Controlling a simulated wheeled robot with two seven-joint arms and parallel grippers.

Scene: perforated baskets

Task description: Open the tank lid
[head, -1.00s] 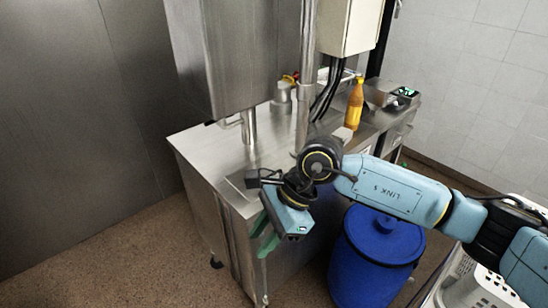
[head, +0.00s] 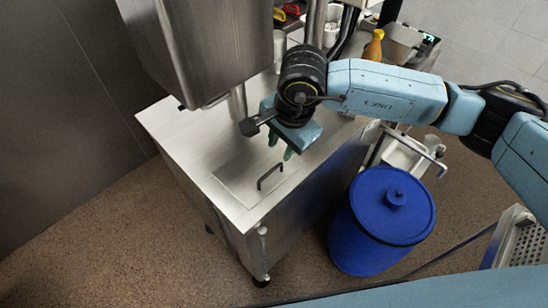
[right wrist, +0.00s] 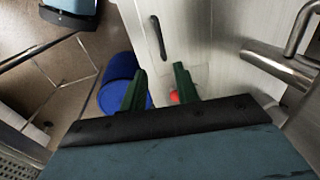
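The tank lid (head: 240,179) is a flat metal panel lying flush in the steel tank top (head: 190,140), closed. Its black bar handle (head: 270,177) stands up near its front right edge in the head view. In the right wrist view the handle (right wrist: 158,38) shows beyond the fingertips. My right gripper (head: 281,146) is above the tank top, behind the handle in the head view and apart from it. Its green fingers are spread with nothing held, as the right wrist view shows at the gripper (right wrist: 160,76). My left gripper is out of view.
A blue barrel (head: 380,235) stands on the floor beside the tank. A large steel housing (head: 205,45) and a vertical pipe (head: 238,103) rise behind the lid. An orange bottle (head: 373,46) stands at the back. A red item (right wrist: 175,96) shows near the fingers.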

